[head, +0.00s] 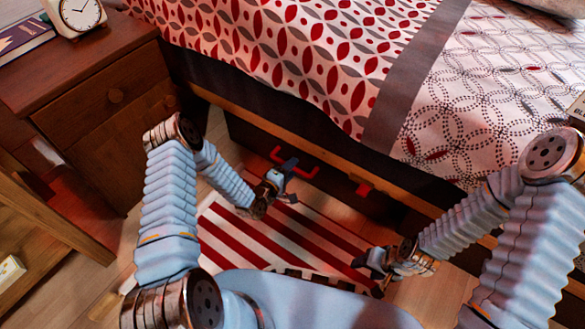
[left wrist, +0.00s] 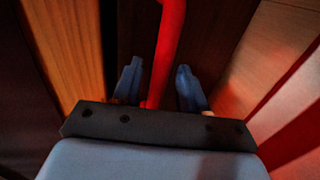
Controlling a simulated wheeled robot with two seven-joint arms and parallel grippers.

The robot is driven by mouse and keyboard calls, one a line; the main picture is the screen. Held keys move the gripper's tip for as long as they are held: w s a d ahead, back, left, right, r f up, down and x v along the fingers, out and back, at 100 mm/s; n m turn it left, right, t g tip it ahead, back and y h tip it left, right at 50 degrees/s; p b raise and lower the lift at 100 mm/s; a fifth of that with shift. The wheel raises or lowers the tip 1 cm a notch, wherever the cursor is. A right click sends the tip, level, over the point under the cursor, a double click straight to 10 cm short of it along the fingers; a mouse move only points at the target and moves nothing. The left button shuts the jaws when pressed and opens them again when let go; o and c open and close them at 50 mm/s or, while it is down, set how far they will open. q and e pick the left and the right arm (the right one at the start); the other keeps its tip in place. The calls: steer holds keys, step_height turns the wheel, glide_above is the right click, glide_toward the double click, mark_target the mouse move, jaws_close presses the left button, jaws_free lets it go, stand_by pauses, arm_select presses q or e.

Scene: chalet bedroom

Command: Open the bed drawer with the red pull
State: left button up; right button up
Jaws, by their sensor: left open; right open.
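The red pull (head: 312,172) is a bar handle on the dark drawer front (head: 246,133) low in the side of the bed. The drawer front looks flush with the bed frame. My left gripper (head: 290,181) is at the pull and hides part of it. In the left wrist view the red pull (left wrist: 170,45) runs between the two open fingers (left wrist: 161,85), with a gap visible on each side near the tips. My right gripper (head: 374,272) is open and empty over the floor, to the right of the striped rug and away from the drawer.
A wooden nightstand (head: 85,95) with a clock (head: 76,14) and books (head: 22,38) stands left of the bed. A red and white striped rug (head: 270,240) lies before the drawer. A small red piece (head: 363,188) shows on the bed side, right of the pull.

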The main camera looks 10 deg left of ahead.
arm_select(q)
steer(key=shift+w+d+f, duration=0.1)
steer(key=shift+w+d, duration=0.05)
steer(key=shift+w, duration=0.35)
arm_select(e)
steer(key=shift+f, duration=0.1)
arm_select(q)
jaws_close()
steer(key=shift+s, duration=0.1)
